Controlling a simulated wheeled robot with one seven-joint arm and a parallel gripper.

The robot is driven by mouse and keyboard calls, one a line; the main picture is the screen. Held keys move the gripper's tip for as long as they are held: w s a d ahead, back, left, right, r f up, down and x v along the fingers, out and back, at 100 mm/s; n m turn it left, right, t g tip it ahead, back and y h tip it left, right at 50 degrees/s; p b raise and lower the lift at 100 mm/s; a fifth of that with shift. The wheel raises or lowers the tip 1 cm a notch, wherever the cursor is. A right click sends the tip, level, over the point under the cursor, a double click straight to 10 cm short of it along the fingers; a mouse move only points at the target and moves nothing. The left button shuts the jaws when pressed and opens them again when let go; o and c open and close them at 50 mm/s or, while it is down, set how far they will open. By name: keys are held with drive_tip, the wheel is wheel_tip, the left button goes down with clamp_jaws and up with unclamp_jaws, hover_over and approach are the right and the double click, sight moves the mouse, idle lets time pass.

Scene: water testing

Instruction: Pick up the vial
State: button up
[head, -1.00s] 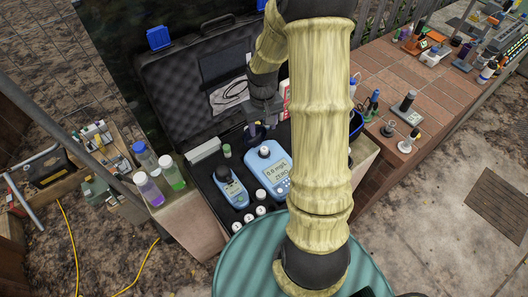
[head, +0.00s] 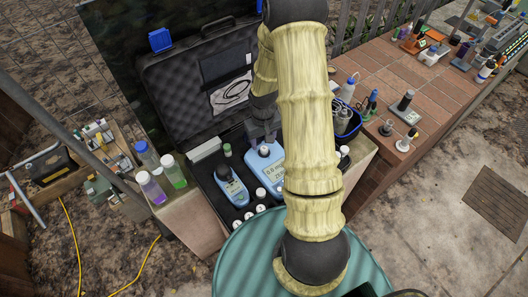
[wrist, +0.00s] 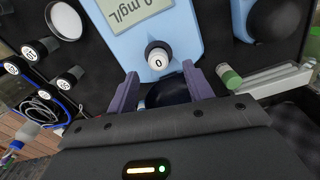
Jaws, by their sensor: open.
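A vial with a white cap marked "0" (wrist: 158,56) stands at the end of the larger blue meter (wrist: 150,22). In the head view this white cap (head: 264,151) shows on the meter (head: 276,171), just below the gripper. My gripper (wrist: 160,70) is open. Its two purple fingers point toward the vial, one on each side, with the cap at or just past the fingertips. I cannot tell whether they touch it. The vial's body is mostly hidden. A green-capped vial (wrist: 229,76) stands to the right of the fingers in the wrist view.
The open black case (head: 185,80) holds a smaller blue meter (head: 231,187) and several white-capped vials (head: 261,193). Bottles with purple liquid (head: 151,188) and green liquid (head: 173,171) stand left of it. A blue basket (head: 347,120) is to the right, near the brick counter (head: 385,75).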

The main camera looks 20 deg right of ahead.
sight(264, 148)
drive_tip(key=shift+s+d+f+p, duration=0.1)
drive_tip(key=shift+f+p, duration=0.75)
drive_tip(key=shift+f, duration=1.3)
drive_tip(key=c, duration=0.9)
